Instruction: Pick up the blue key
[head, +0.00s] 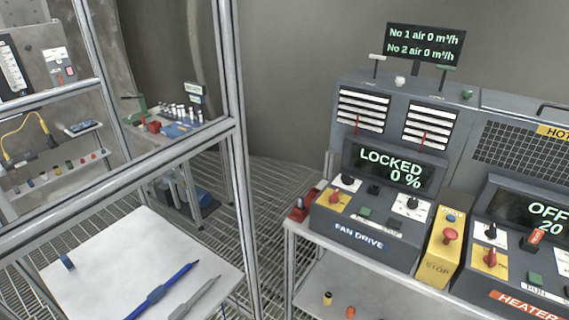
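I cannot make out a clear key shape. A small blue piece (66,262) sits at the left of the white tabletop at lower left. A small red device with a bluish part (300,208) stands on the bench at the left end of the fan drive panel; its details are too small to tell. A long blue pen-like object (160,285) lies on the white tabletop, with a grey one (196,298) beside it. Neither of my grippers shows in the head view.
Metal frame posts (233,130) stand between the white tabletop (105,245) and the bench. The fan drive panel (370,220) reads LOCKED 0 %. A yellow stop box (445,245) and the heater panel (515,250) stand to its right. Several small items lie on shelves at left.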

